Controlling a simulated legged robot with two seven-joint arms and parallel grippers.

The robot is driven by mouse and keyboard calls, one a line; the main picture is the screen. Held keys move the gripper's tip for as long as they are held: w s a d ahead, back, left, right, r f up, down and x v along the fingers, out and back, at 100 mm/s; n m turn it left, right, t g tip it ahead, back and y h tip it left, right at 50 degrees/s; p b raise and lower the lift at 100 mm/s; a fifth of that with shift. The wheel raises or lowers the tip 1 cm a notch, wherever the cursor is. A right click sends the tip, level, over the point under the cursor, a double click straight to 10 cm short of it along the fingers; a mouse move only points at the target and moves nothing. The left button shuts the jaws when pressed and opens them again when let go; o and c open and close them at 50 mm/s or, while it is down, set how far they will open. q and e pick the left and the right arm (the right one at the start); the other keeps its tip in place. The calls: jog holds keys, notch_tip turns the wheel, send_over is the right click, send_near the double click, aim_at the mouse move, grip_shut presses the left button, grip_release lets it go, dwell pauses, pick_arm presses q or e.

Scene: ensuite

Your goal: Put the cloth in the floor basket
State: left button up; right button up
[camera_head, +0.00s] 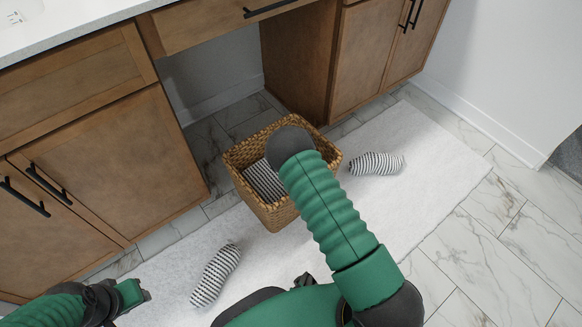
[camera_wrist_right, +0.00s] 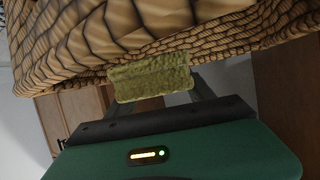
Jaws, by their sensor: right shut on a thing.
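The woven basket (camera_head: 268,209) stands on the white rug, with a striped rolled cloth (camera_head: 263,180) inside. In the right wrist view, my right gripper (camera_wrist_right: 152,84) is shut on a small olive-green cloth (camera_wrist_right: 150,76). The basket's wicker (camera_wrist_right: 130,30) fills the top of that view, close to the cloth; I cannot tell whether they touch. In the head view my right arm reaches over the basket and hides its gripper and the olive cloth. My left gripper (camera_head: 134,293) is low at the left, away from the basket; its jaw opening is unclear.
One striped roll (camera_head: 376,163) lies on the rug (camera_head: 420,200) right of the basket, another (camera_head: 216,275) nearer to me. Wooden cabinets (camera_head: 110,160) line the back, with an open recess behind the basket. Marble-look tile (camera_head: 500,260) at the right is clear.

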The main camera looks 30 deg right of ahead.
jog(key=f+b, duration=0.3)
jog(key=shift+w+d+f, duration=0.2)
jog(key=shift+d+f, duration=0.05)
jog(key=shift+f, duration=0.3)
jog(key=shift+d+r, duration=0.1)
jog(key=shift+r, duration=0.15)
jog(key=shift+f+b, duration=0.4)
jog(key=shift+f, duration=0.1)
jog(key=o, duration=1.3)
jog(key=shift+f, duration=0.1)
jog(key=shift+o, duration=0.2)
